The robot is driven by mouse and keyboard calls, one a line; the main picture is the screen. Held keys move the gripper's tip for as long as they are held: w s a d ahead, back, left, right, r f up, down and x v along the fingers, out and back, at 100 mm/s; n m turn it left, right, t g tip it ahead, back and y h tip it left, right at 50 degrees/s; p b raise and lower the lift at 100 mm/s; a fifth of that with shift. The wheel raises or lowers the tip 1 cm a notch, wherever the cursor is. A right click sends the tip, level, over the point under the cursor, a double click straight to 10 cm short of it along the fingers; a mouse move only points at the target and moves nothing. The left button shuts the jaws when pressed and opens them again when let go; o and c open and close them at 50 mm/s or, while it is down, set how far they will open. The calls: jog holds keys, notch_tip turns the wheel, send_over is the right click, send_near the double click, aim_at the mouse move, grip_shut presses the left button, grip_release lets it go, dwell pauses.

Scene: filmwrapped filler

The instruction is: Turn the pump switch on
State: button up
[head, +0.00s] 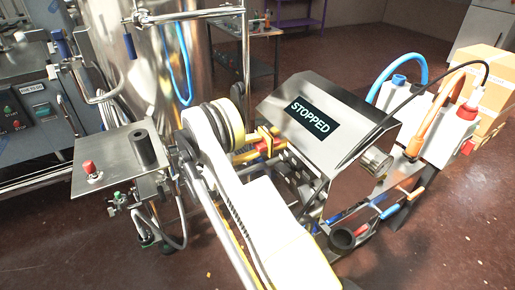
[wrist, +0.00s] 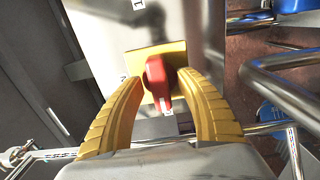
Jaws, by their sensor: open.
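The pump switch is a red rotary handle (wrist: 158,80) on a yellow plate (wrist: 138,60), fixed to a metal panel in the wrist view. The handle points down and slightly right in that view. My gripper (wrist: 158,98) is open, its yellow fingers on either side of the handle with visible gaps. In the head view my gripper (head: 266,142) is at the left side of the metal machine, with the red handle (head: 263,147) partly hidden between the fingers. The machine's display (head: 311,117) reads "STOPPED".
A metal stand (head: 115,160) with a red button and a dark cylinder is at left. A large steel tank (head: 150,70) stands behind my arm. Blue and orange hoses (head: 428,103) and cardboard boxes (head: 492,70) are at right. Metal tubing (wrist: 285,100) runs right of my gripper in the wrist view.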

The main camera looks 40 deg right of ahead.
jog(key=shift+d, duration=0.35)
grip_shut()
